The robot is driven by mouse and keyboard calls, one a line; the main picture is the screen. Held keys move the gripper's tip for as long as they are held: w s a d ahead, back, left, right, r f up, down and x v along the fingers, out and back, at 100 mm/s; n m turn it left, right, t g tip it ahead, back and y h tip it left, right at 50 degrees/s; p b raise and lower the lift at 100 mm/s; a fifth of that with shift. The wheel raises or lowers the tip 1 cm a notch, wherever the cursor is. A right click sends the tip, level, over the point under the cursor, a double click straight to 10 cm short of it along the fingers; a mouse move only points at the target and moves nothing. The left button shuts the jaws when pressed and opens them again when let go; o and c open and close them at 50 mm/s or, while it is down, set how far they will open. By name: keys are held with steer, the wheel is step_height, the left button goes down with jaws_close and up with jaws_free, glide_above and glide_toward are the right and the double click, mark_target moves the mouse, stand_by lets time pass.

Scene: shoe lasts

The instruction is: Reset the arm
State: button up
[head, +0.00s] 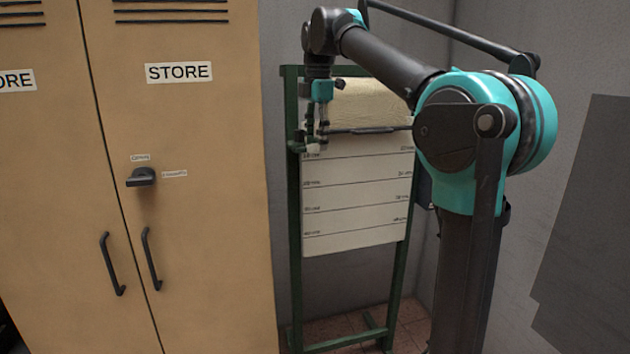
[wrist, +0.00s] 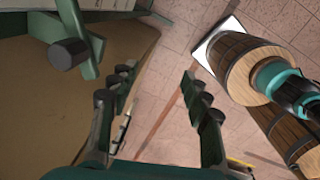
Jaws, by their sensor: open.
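My gripper (head: 316,143) is at the upper left of a green stand (head: 294,230), in front of its left post, pointing down. It also shows in the wrist view (wrist: 157,95), where its two dark fingers are spread wide. Nothing is between the fingers but floor and background. My arm reaches from the right across the top of the stand, with its elbow bent high. In the head view the fingertips overlap the end of the stand's dark crossbar. I cannot tell whether they touch it.
The stand carries a paper roll (head: 368,102) and a hanging lined sheet (head: 356,196). A tan store cabinet (head: 205,240) with closed doors stands at left. A grey wall (head: 590,60) is at right. The wrist view shows tiled floor (wrist: 165,75) and a wooden barrel (wrist: 232,55).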

steer(key=s+d+f+m+t, duration=0.15)
steer(key=d+f+m, duration=0.25)
steer(key=f, duration=0.4)
steer(key=s+d+f+m, duration=0.3)
steer(key=d+f+m, duration=0.15)
steer(key=f, duration=0.35)
steer(key=s+d+f+m, duration=0.2)
steer(key=d+f+m, duration=0.15)
steer(key=f, duration=0.55)
steer(key=s+d+f+m+t, duration=0.1)
steer(key=s+d+f+m, duration=0.2)
steer(key=s+f+m, duration=0.2)
steer(key=s+d+f+m, duration=0.4)
steer(key=s+f+m, duration=0.2)
steer(key=s+f, duration=0.6)
step_height(320, 180, down, 2)
steer(key=shift+m+t, duration=0.3)
steer(key=shift+t, duration=0.05)
steer(key=shift+s, duration=0.1)
